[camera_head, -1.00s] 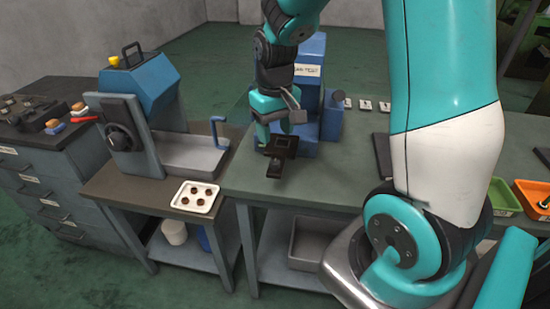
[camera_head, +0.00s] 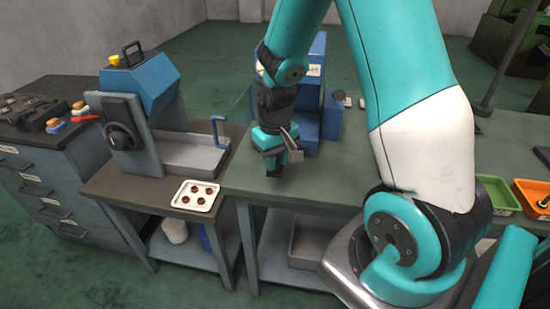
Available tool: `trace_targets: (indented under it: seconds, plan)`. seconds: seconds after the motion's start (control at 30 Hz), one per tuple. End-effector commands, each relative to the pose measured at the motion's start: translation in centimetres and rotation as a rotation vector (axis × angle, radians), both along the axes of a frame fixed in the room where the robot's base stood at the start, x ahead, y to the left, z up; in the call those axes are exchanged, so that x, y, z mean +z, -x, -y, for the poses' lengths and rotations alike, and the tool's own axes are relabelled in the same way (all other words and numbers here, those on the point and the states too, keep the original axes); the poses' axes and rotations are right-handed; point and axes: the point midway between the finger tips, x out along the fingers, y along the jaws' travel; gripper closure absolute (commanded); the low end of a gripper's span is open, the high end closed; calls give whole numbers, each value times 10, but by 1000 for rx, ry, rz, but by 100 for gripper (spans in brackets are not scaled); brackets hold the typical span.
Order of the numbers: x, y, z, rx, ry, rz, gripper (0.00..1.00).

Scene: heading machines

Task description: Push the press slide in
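The blue press (camera_head: 330,118) stands on the green-topped bench, partly behind my arm. Its white label is partly covered. My gripper (camera_head: 273,172) points down in front of the press, low over the bench top near its front left. Its dark fingertips are small and close together, and I cannot tell whether they are open or shut. The black press slide is not visible now; my gripper covers the place where it stuck out, so I cannot tell how far in it is.
To the left, a blue-hooded machine (camera_head: 140,85) with a grey trough (camera_head: 190,152) stands on a lower table. A white tray (camera_head: 180,205) with several round parts lies at that table's front. Green (camera_head: 497,196) and orange (camera_head: 533,200) bins are at the right.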

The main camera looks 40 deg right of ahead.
Motion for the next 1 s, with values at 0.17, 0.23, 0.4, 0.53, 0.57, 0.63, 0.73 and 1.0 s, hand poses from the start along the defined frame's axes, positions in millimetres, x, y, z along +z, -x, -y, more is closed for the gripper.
trace_targets:
  seconds: [0.17,0.23,0.4,0.53,0.57,0.63,0.73,1.0]
  plan:
    - [0,0,0,0,0,0,100]
    - [0,-2,2,-1,1,0,100]
    - [2,-22,27,-7,2,3,100]
    - [1,-41,51,-5,3,5,100]
    - [1,-45,55,-5,2,4,100]
    - [1,-51,64,-2,1,3,100]
    - [1,-55,69,0,0,2,100]
    - [1,-55,70,2,-1,1,100]
